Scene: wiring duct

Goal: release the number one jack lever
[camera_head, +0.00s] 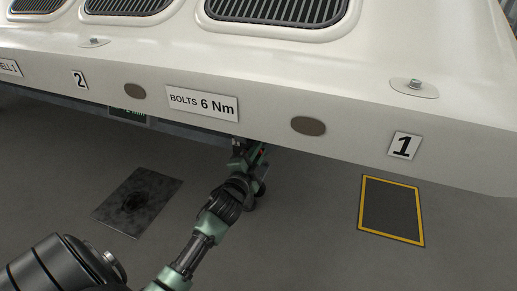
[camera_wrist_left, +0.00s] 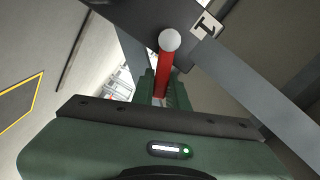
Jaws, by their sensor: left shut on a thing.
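The jack lever (camera_wrist_left: 163,76) is a red rod with a pale ball knob (camera_wrist_left: 170,40). In the left wrist view it stands between the green fingers of my left gripper (camera_wrist_left: 160,92), which is shut on it. A plate marked 1 (camera_wrist_left: 207,26) is on the dark part just beside the knob. Most of the lever is hidden there. My right gripper is not in view.
The duct carries a "BOLTS 6 Nm" label (camera_head: 202,103), a 2 plate (camera_head: 79,80) and a 1 plate (camera_head: 403,145). A yellow-edged dark floor panel (camera_head: 391,208) lies at right and a dark stained mat (camera_head: 138,200) at left. Grey bars flank the lever closely.

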